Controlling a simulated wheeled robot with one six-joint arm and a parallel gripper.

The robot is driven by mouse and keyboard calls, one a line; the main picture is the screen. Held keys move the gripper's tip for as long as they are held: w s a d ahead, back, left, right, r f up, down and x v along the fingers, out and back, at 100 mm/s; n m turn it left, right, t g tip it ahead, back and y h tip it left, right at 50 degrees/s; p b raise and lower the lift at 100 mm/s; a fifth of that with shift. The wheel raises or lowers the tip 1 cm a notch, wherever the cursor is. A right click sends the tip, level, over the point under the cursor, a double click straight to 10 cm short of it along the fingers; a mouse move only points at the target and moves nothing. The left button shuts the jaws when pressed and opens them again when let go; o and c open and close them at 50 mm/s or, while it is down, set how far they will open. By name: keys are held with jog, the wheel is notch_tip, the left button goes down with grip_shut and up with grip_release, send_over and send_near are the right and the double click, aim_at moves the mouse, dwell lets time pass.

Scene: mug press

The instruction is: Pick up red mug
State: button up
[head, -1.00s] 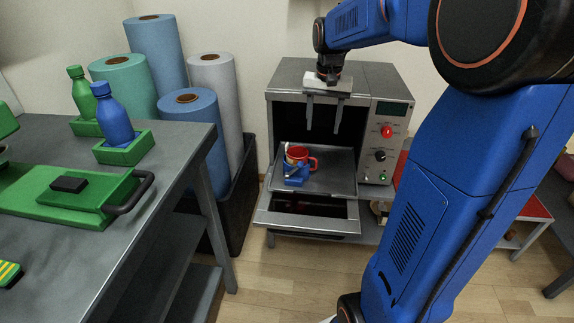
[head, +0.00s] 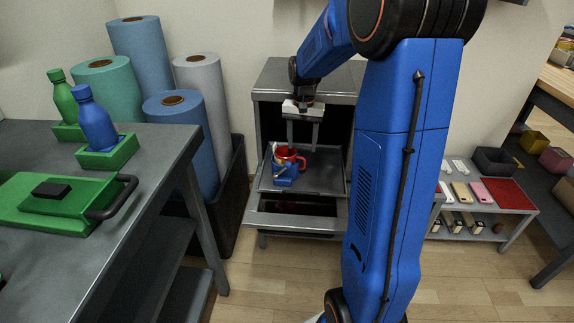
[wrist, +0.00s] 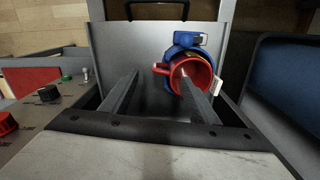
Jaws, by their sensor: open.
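The red mug (head: 289,156) stands on the pulled-out tray (head: 325,172) of the grey oven-like press, held in or against a blue fixture (head: 285,174). Its handle points right in the head view. In the wrist view the red mug (wrist: 190,72) lies beyond my fingers, with the blue fixture (wrist: 190,40) behind it. My gripper (head: 301,150) is open and empty, pointing down just above and slightly right of the mug. In the wrist view one finger of my gripper (wrist: 156,92) overlaps the mug's opening; I cannot tell whether it is inside.
The press body (head: 275,82) stands close behind my gripper. A dark bin (head: 232,205) with upright rolls and a workbench (head: 165,150) with green trays and bottles are at left. A low shelf (head: 500,207) stands at right. The floor in front is clear.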

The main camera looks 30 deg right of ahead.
aim_at(283, 152)
jog(key=shift+w+a+f, duration=0.1)
jog(key=shift+f, duration=1.85)
jog(key=shift+w+f, duration=0.1)
jog(key=shift+f, duration=1.8)
grip_shut()
